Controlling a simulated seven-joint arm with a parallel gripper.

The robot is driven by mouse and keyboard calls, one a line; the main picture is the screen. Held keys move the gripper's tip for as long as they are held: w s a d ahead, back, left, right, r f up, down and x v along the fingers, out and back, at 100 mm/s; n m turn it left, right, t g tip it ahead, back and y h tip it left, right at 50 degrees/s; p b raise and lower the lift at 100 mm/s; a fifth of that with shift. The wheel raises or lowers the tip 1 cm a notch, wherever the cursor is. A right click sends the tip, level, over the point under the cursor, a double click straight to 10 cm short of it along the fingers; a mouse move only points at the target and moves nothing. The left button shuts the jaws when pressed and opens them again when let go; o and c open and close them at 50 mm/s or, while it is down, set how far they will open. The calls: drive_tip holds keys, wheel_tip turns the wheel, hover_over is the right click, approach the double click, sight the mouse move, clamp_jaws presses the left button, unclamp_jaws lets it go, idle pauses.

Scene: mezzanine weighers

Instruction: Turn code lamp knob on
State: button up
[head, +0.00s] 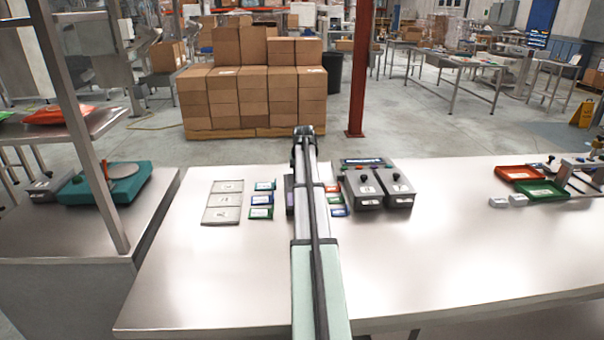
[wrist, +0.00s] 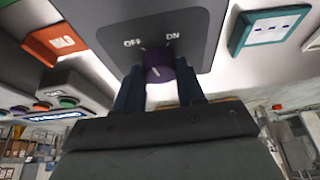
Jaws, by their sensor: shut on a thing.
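The code lamp knob (wrist: 157,62) is purple and sits on a dark grey box (wrist: 160,18) marked OFF and ON. In the wrist view OFF is to the upper left of the knob and ON to the upper right. A short white mark shows on the knob's lower face; I cannot tell which label the knob is set to. My gripper (wrist: 159,72) is shut on the knob, with one dark finger on each side. In the head view my arm hides the gripper and most of the box; a sliver of the box (head: 290,198) shows left of the arm.
Left of my arm lie blue and green cards (head: 262,199) and a grey three-part tray (head: 222,203). Close on the right are small coloured cards (head: 336,200) and two dark boxes with black knobs (head: 378,187). The table's front and right-centre (head: 440,250) are clear.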

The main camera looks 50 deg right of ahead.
drive_tip(key=m, duration=0.2)
drive_tip(key=m+g+h, duration=0.1)
drive_tip(key=m, duration=0.1)
drive_tip(key=shift+w+m+g, duration=0.15)
drive_tip(key=shift+m+g, duration=0.15)
drive_tip(key=m+g, duration=0.1)
drive_tip(key=m, duration=0.3)
drive_tip(key=shift+w+a+m+g, duration=0.1)
drive_tip(key=shift+m+g, duration=0.3)
drive_tip(key=o, duration=1)
drive_tip(key=shift+o, duration=0.2)
drive_tip(key=v, duration=1.3)
drive_tip(key=shift+a+r, duration=0.3)
